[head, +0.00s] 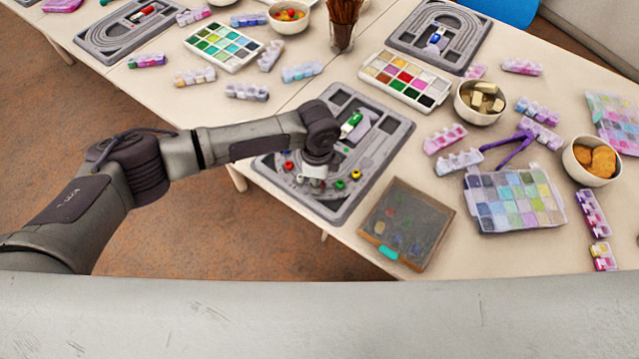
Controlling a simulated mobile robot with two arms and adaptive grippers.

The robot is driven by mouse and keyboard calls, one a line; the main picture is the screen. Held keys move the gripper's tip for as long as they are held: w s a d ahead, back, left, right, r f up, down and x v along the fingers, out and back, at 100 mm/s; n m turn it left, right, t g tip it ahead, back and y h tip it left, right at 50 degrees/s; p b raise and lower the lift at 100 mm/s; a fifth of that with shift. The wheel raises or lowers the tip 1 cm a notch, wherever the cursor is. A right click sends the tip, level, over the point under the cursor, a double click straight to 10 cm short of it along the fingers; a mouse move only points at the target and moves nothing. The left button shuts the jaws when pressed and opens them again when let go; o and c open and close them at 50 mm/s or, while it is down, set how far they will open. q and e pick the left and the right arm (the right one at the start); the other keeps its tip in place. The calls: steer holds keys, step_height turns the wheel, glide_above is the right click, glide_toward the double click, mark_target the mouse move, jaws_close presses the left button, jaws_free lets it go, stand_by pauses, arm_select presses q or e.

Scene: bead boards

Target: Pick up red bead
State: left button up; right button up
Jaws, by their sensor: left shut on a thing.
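My left arm reaches in from the left, and its gripper (312,183) points down at the front part of a grey bead board (378,185). The gripper is shut on a small bead at the board, mostly hidden by the fingers, so its colour is hard to tell. A red bead (289,166) shows on the board just left of the gripper, apart from it. Yellow and green beads (340,185) and a red one (356,170) sit to the right of the gripper. A green and white piece (350,123) lies in the board's middle. My right gripper is not in view.
A dark lidded box (436,215) stands right of the board. Behind it are a paint-like bead tray (405,80), a bowl (481,102) and several pastel bead strips. A clear bead case (513,200) lies farther right. The table's front edge runs just before the board.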

arm_select(q)
steer(key=shift+r, duration=0.15)
steer(key=shift+r, duration=0.25)
steer(key=r, duration=0.3)
steer(key=shift+s+d+r+b, duration=0.2)
steer(key=shift+s+r+b, duration=0.05)
steer(key=shift+r+b, duration=0.1)
steer(key=s+d+r, duration=0.5)
steer(key=s+r, duration=0.2)
steer(key=s, duration=0.3)
steer(key=a+r+n, duration=0.3)
steer(key=a+n, duration=0.7)
steer(key=a, duration=0.2)
steer(key=a+r+n, duration=0.4)
steer(key=a+n, duration=0.6)
steer(key=a, duration=0.2)
steer(key=shift+w+r+b, duration=0.2)
steer(key=shift+b, duration=0.25)
